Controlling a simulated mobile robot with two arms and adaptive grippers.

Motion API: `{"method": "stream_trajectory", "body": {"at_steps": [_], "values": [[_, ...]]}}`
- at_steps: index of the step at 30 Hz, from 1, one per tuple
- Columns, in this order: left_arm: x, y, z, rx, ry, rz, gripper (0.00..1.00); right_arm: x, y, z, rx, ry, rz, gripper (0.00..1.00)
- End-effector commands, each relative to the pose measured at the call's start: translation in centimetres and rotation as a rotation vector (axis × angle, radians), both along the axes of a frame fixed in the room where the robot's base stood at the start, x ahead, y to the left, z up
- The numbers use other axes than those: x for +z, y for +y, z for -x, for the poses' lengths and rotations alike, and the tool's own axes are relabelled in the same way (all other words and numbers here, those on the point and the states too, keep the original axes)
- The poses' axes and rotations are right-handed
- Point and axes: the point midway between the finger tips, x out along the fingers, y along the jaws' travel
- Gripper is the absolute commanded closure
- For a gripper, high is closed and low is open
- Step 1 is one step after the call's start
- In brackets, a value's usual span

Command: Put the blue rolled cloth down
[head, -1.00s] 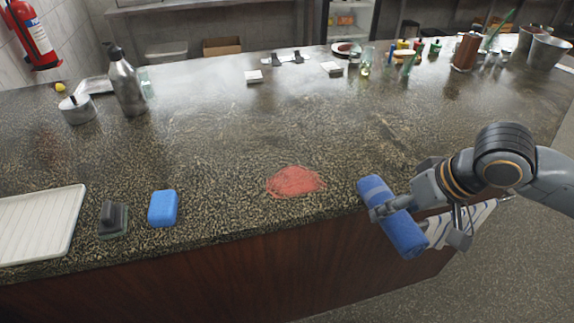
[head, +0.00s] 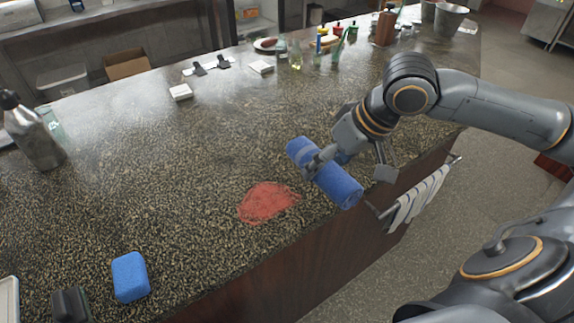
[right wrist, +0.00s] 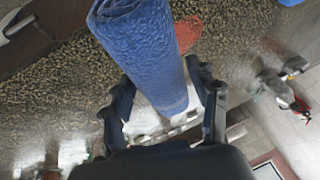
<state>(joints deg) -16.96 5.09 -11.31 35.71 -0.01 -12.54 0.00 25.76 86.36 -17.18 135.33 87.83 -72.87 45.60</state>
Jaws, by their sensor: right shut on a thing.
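The blue rolled cloth (head: 342,188) is held in my right gripper (head: 318,162), which is shut around its middle. The roll slants above the counter (head: 190,150), its near end by the front edge. The head view does not clearly show whether it touches the top. In the right wrist view the roll (right wrist: 145,45) lies between the two fingers of my right gripper (right wrist: 163,98). My left gripper is not in view.
A red patch (head: 268,203) lies on the counter left of the cloth. A blue sponge (head: 130,277) sits nearer the front left. A striped towel (head: 418,198) hangs on a rail at the counter's front. The counter's middle is clear; bottles and buckets stand far back.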

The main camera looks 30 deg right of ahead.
Motion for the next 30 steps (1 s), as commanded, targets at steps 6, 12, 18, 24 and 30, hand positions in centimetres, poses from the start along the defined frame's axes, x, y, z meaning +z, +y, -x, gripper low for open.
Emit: {"method": "stream_trajectory", "body": {"at_steps": [6,12,18,24,30], "values": [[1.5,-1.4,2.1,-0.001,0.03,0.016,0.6,-1.6,-1.3,-4.4,-0.003,0.001,-0.009,0.73],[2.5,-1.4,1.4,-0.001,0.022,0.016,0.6,-4.8,-2.7,-8.5,-0.002,0.007,-0.004,0.73],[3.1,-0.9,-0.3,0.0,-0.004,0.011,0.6,-7.9,-3.6,-11.0,-0.002,0.003,-0.002,0.73],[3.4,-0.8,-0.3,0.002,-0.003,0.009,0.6,-9.3,-3.9,-12.0,-0.001,0.002,-0.002,0.73],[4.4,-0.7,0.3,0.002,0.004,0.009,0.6,-11.9,-4.0,-12.1,0.001,0.003,0.0,0.73]]}}
